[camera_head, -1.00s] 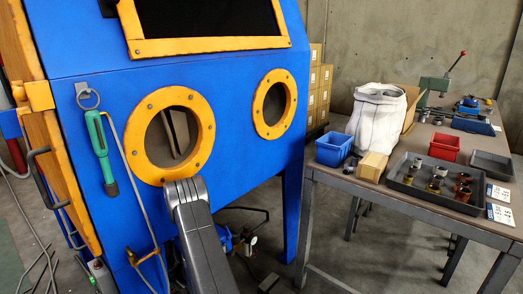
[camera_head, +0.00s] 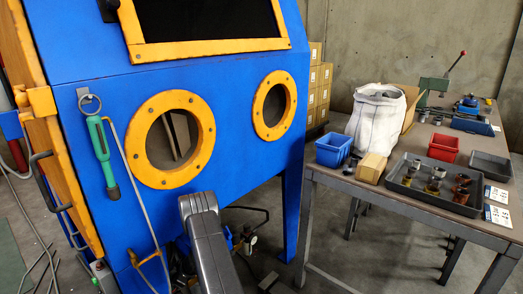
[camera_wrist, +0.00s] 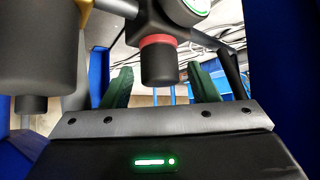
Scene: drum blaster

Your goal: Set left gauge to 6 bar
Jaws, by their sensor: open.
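In the wrist view, my gripper (camera_wrist: 160,82) is open, its two green fingers spread apart. A dark knob with a red ring (camera_wrist: 158,58) shows between the fingers, farther on; I cannot tell whether they touch it. A round gauge (camera_wrist: 188,9) with a pale face and green rim sits above and to its right, cut off by the top edge; its reading cannot be made out. In the head view, my gripper is hidden beyond my arm, low in front of the blue cabinet (camera_head: 235,165).
A dark cylinder (camera_wrist: 40,55) is close on the left in the wrist view. Under the cabinet, small fittings (camera_head: 248,238) and a blue leg (camera_head: 293,215) stand near my arm. A workbench (camera_head: 335,183) with trays is at right.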

